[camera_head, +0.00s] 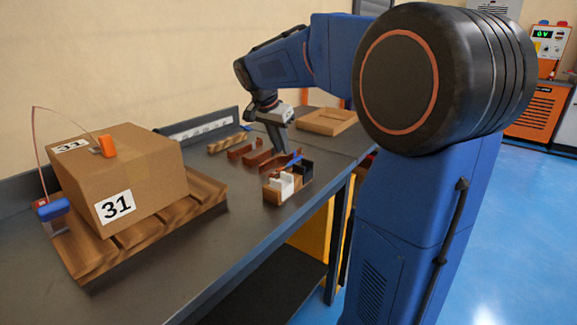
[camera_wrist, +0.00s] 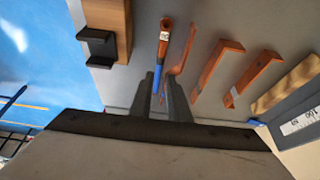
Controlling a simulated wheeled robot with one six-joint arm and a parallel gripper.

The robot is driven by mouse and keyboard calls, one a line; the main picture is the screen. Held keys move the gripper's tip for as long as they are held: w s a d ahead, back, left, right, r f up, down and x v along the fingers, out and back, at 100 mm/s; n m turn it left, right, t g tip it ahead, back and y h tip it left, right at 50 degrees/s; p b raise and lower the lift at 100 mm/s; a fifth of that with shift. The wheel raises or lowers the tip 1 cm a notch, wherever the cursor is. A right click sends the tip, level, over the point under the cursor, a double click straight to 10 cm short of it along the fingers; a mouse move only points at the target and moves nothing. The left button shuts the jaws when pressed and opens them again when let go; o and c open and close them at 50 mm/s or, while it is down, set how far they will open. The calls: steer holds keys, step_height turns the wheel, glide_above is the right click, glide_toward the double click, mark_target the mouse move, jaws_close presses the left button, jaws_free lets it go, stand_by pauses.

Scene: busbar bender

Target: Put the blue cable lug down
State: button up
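The blue cable lug (camera_wrist: 158,76) has a copper-coloured end with a white label and a blue sleeve. In the wrist view its blue part lies between the fingers of my gripper (camera_wrist: 160,98), which look closed on it. In the head view my gripper (camera_head: 279,150) points down over the bench, and the blue lug (camera_head: 294,160) shows beside its fingertips. The lug is low over the bench, close to the bent copper bars; I cannot tell whether it touches the surface.
Bent copper bars (camera_wrist: 216,66) lie beside the lug on the dark bench (camera_head: 215,205). A wooden block with white and black holders (camera_head: 286,188) stands near the front edge. A carton (camera_head: 150,170) on a wooden pallet (camera_head: 140,240) is left; a flat cardboard box (camera_head: 325,121) is behind.

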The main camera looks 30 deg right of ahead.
mark_target(287, 163)
steer(key=shift+x, duration=2.85)
steer(key=shift+s+a, duration=0.15)
jaws_close()
